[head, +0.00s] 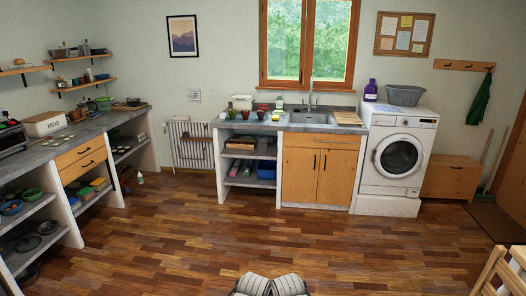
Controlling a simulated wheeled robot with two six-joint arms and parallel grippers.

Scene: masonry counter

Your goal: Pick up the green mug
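Several small cups or mugs stand in a row on the grey counter (345,129) left of the sink, under the window. A small green one, which looks like the green mug (232,114), is at the left end of the row. A red one (246,114) and a dark one (261,115) stand to its right. They are too small for me to make out handles. Two pale grey parts of mine show at the bottom edge, far from the counter. No gripper fingers can be made out.
A washing machine (398,158) stands right of the sink (310,118). A long counter with open shelves (36,208) runs along the left wall. A wooden chair (498,272) is at the lower right. The wooden floor (255,230) between is clear.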

